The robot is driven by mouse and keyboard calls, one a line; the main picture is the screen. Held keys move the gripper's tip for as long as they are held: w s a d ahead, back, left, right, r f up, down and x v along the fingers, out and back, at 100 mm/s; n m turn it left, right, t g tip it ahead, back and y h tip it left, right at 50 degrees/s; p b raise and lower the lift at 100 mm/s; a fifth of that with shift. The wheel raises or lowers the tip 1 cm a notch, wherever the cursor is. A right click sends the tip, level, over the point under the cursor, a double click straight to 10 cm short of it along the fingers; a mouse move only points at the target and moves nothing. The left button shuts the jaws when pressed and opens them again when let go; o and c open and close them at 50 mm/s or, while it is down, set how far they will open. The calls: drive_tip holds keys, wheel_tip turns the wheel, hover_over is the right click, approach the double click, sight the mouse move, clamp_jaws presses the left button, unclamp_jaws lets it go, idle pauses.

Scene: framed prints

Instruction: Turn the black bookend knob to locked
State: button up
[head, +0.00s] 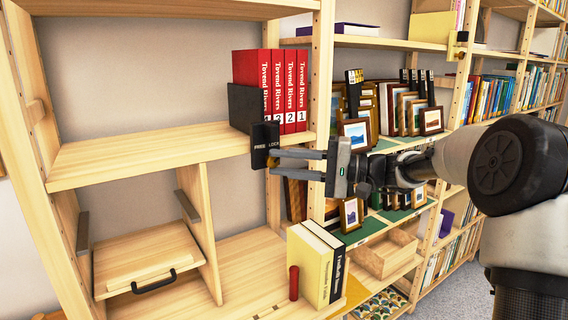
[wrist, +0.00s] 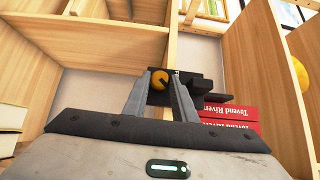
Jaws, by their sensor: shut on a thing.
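The black bookend (head: 242,105) stands on the upper shelf against the left end of the red books. Its black front plate (head: 264,138) hangs at the shelf edge and reads FREE and LOCK. A round yellow knob (wrist: 160,78) with a dark notch shows in the wrist view, in front of the black bookend (wrist: 188,87). My gripper (head: 273,162) is at the plate's lower part, its fingers reaching in from the right. In the wrist view my gripper (wrist: 163,77) is shut on the knob, one finger on each side. I cannot tell which label the knob points to.
Red Tovend Rivers books (head: 283,85) stand right of the bookend. Below are yellow and black books (head: 317,262), a red cylinder (head: 294,283) and a wooden board with a black handle (head: 146,262). Framed prints (head: 398,108) fill the shelves to the right. The upper shelf's left part is clear.

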drive_tip(key=o, duration=1)
drive_tip(key=shift+a, duration=0.1)
drive_tip(key=s+d, duration=0.1)
drive_tip(key=d, duration=0.4)
drive_tip(key=s+d+p, duration=0.1)
drive_tip(key=d, duration=0.5)
drive_tip(key=s+d, duration=0.1)
drive_tip(key=d, duration=0.5)
drive_tip(key=shift+s+d+f+p, duration=0.1)
drive_tip(key=shift+s+p, duration=0.1)
drive_tip(key=shift+p, duration=0.1)
